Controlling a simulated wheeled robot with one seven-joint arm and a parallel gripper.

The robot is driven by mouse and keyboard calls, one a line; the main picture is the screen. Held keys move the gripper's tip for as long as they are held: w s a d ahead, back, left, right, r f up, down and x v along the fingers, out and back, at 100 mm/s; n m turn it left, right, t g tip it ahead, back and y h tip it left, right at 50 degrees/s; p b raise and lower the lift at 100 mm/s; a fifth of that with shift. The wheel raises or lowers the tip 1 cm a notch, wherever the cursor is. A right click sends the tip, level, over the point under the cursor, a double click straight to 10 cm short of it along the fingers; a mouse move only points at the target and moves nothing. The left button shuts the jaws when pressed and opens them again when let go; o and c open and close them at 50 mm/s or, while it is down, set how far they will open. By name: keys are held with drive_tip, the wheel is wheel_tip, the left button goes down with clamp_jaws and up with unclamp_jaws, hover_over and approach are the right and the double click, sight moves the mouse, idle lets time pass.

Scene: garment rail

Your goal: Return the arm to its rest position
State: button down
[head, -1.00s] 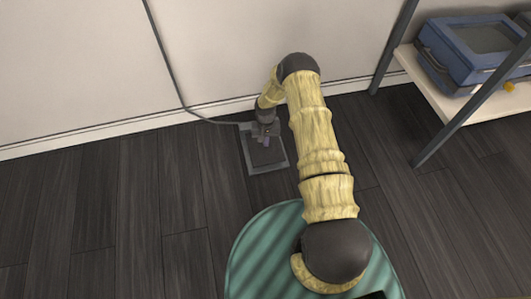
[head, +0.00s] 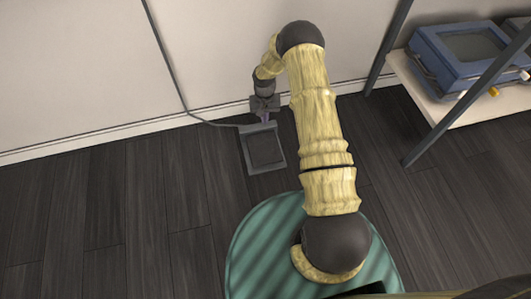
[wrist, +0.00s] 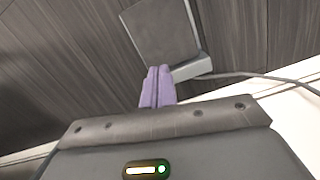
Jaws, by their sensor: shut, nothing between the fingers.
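My gripper (head: 266,117) is at the end of my yellow arm, in front of the wall and above the far end of a grey floor pedal (head: 264,150). In the wrist view my gripper's purple fingers (wrist: 157,86) are together with nothing between them. The pedal (wrist: 163,32) lies beyond the fingertips in that view, with a cable running from its end. The fingertips look apart from the pedal, though the exact height is hard to tell.
A shelf rack (head: 465,112) with a blue case (head: 465,60) stands at the right. The cable (head: 172,75) runs down the pale wall (head: 80,70) to the pedal. The dark floor (head: 110,210) at the left is clear.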

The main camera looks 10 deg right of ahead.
idle(0.5)
drive_tip(key=s+r+n+t+p, duration=0.1)
drive_tip(key=s+r+p, duration=0.2)
drive_tip(key=r, duration=0.9)
drive_tip(key=s+r+t+p, duration=0.15)
drive_tip(key=s+r, duration=0.25)
drive_tip(key=r, duration=0.8)
drive_tip(key=s+r+n+t+p, duration=0.1)
drive_tip(key=s+r+p, duration=0.5)
drive_tip(key=s+r, duration=1.2)
drive_tip(key=w+p+v, duration=0.3)
drive_tip(key=p+v, duration=1.5)
drive_tip(key=w+r+p+v, duration=0.1)
drive_tip(key=w+p+v, duration=0.3)
drive_tip(key=p+v, duration=1.4)
drive_tip(key=shift+a+r+p, duration=0.65)
drive_tip(key=shift+a+p, duration=0.1)
drive_tip(key=shift+p, duration=0.05)
drive_tip(key=shift+w, duration=0.1)
